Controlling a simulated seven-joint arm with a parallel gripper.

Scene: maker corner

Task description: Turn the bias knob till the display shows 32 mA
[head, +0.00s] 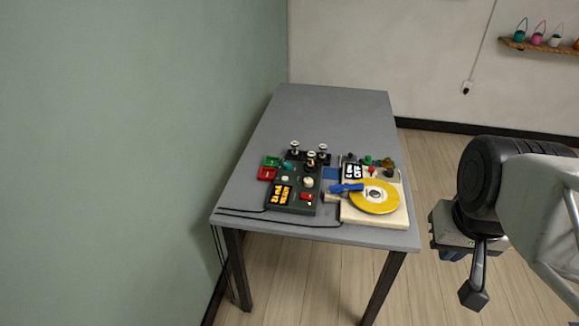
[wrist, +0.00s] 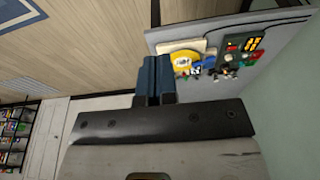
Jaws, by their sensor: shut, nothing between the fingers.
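A dark green device (head: 292,196) with an orange-lit display (head: 283,194), pale knobs (head: 308,183) and a red switch (head: 306,197) sits near the left front of the grey table (head: 320,107). The display digits are too small to read, and I cannot tell which knob is the bias knob. In the wrist view the device (wrist: 243,43) is small, at the upper right. My gripper (wrist: 154,62) shows blue fingers close together, shut and empty, well apart from the device. In the head view my arm is right of the table, with the fingers mostly hidden.
A cream board with a yellow disc (head: 375,197) and a blue lever (head: 347,188) sits right of the device. Red (head: 266,173) and green (head: 271,161) trays lie at its left. Upright parts (head: 311,159) stand behind it. The table's back half is clear.

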